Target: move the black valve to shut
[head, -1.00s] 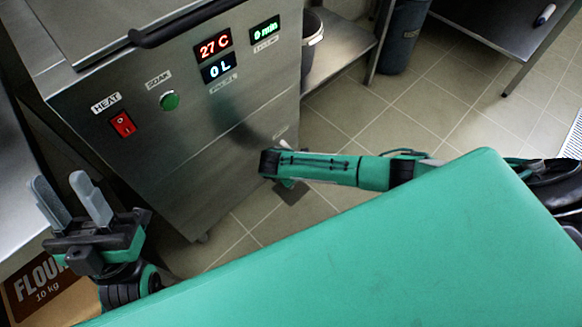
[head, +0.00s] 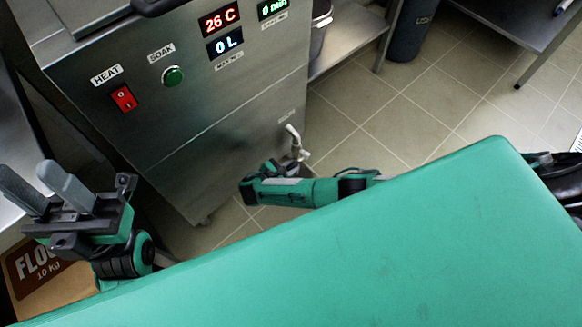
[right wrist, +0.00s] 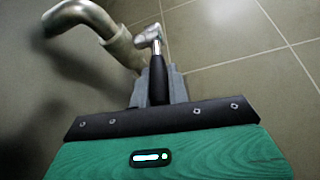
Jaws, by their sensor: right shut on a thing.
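The black valve (right wrist: 158,82) shows in the right wrist view as a dark lever on a metal fitting of the bent drain pipe (right wrist: 92,17). My right gripper (right wrist: 158,88) is shut on this lever, with its grey fingers on either side. In the head view, the drain pipe (head: 293,135) comes out low on the steel cooker's front (head: 215,125). My right gripper (head: 271,168) is just below and left of the outlet; its fingers and the lever are hard to make out there. My left gripper (head: 28,178) is open and empty at the left.
The cooker's panel has a red heat switch (head: 124,98), a green soak button (head: 173,76) and displays reading 26 C and 0 L. A flour box (head: 45,270) lies below my left gripper. Tiled floor (head: 420,110) is clear right of the cooker.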

